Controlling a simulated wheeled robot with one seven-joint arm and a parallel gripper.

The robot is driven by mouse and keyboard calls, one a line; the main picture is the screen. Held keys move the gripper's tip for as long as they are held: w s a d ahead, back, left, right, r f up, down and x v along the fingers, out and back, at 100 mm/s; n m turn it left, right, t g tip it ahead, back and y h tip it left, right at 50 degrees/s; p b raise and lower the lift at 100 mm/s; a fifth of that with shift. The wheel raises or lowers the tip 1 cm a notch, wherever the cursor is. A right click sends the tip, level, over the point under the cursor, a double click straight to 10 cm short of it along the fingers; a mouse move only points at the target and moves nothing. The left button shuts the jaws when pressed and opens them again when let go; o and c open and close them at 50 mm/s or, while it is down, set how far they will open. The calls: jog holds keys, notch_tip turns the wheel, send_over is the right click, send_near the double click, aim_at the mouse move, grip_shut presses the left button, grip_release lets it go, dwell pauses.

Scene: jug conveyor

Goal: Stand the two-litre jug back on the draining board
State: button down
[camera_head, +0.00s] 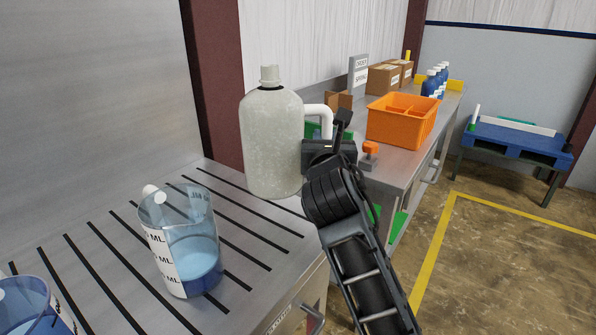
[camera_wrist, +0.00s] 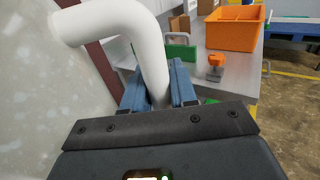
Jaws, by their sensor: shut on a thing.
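A large whitish jug (camera_head: 271,140) with a cap is upright over the far right edge of the slotted draining board (camera_head: 215,245). I cannot tell whether its base touches the board. My gripper (camera_head: 318,143) is at its right side, shut on its white handle (camera_wrist: 150,50), which the wrist view shows between the blue fingers. The jug's body (camera_wrist: 30,95) fills the left of that view. A clear measuring jug (camera_head: 180,235) with ML marks and blue liquid stands on the board. Another (camera_head: 30,310) is cut off at the lower left. I cannot read which one is two-litre.
A steel bench (camera_head: 395,175) runs behind my gripper, with an orange crate (camera_head: 400,125), an orange-topped stamp-like item (camera_head: 370,150), cardboard boxes (camera_head: 383,80) and several blue bottles (camera_head: 430,85). A blue pallet table (camera_head: 520,145) stands beyond.

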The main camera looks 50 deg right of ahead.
jog(key=w+f+b, duration=0.1)
jog(key=w+f, duration=0.3)
jog(key=f, duration=0.3)
jog(key=shift+w+a+b, duration=0.25)
jog(key=shift+w+b, duration=0.05)
jog(key=shift+w, duration=0.05)
jog(key=c, duration=0.9)
grip_release()
jog(key=shift+f, duration=0.1)
jog(key=shift+s+a, duration=0.1)
jog(key=shift+a, duration=0.15)
jog(key=v, duration=1.1)
jog(key=shift+s+a, duration=0.15)
jog(key=shift+a, duration=0.05)
